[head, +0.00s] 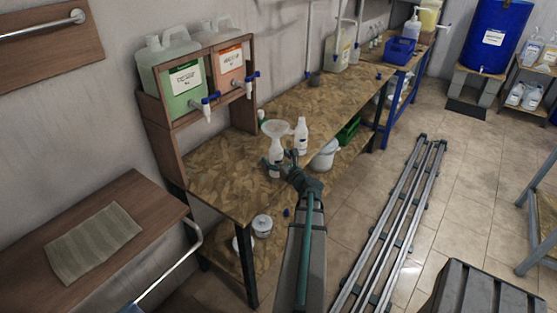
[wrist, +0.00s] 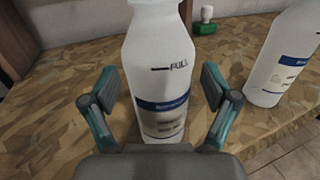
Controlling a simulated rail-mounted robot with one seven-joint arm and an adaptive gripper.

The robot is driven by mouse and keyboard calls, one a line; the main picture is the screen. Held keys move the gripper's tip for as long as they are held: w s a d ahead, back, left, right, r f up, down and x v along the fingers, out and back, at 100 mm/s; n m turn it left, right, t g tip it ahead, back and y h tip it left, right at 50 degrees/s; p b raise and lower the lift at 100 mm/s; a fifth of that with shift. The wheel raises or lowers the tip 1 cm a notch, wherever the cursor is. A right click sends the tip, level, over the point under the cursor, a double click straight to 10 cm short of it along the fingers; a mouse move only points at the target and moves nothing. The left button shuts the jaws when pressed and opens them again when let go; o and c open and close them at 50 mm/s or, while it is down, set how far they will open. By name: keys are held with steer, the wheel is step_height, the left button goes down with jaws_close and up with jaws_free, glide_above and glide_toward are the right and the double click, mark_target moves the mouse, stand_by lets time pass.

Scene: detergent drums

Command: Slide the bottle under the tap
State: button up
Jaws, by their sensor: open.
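A white bottle (head: 277,153) with a wide pale funnel-like top (head: 275,129) stands on the wooden bench. In the wrist view the bottle (wrist: 162,75) shows a FULL mark and a blue-banded label; its top is cut off. My gripper (head: 281,161) is open, with one finger on each side of this bottle; in the wrist view the gripper (wrist: 160,100) shows gaps beside it. A tap (head: 207,107) with a blue handle sticks out below the green drum (head: 178,82). Another tap (head: 250,83) serves the orange drum (head: 228,65). Both are left of and above the bottle.
A second white bottle (head: 301,136) stands close on the right, also in the wrist view (wrist: 283,60). The wooden rack (head: 163,125) borders the bench's left end. Bare bench top (head: 215,170) lies left of the bottle.

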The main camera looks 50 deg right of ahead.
steer(key=c, duration=1.2)
steer(key=o, duration=0.4)
steer(key=shift+c, duration=0.9)
steer(key=shift+w+a+b, duration=0.7)
steer(key=shift+w+a, duration=0.8)
steer(key=shift+w, duration=0.25)
steer(key=shift+w+a+b, duration=0.7)
steer(key=shift+w+a, duration=0.8)
steer(key=shift+w, duration=0.2)
steer(key=shift+w+a+b, duration=0.8)
steer(key=shift+w+a, duration=0.7)
steer(key=shift+w, duration=0.2)
steer(key=shift+w+a+b, duration=0.8)
steer(key=shift+w+a, duration=0.65)
steer(key=shift+w, duration=0.25)
steer(key=shift+w+a+b, duration=0.95)
steer(key=shift+w+a, duration=0.7)
steer(key=shift+w, duration=0.25)
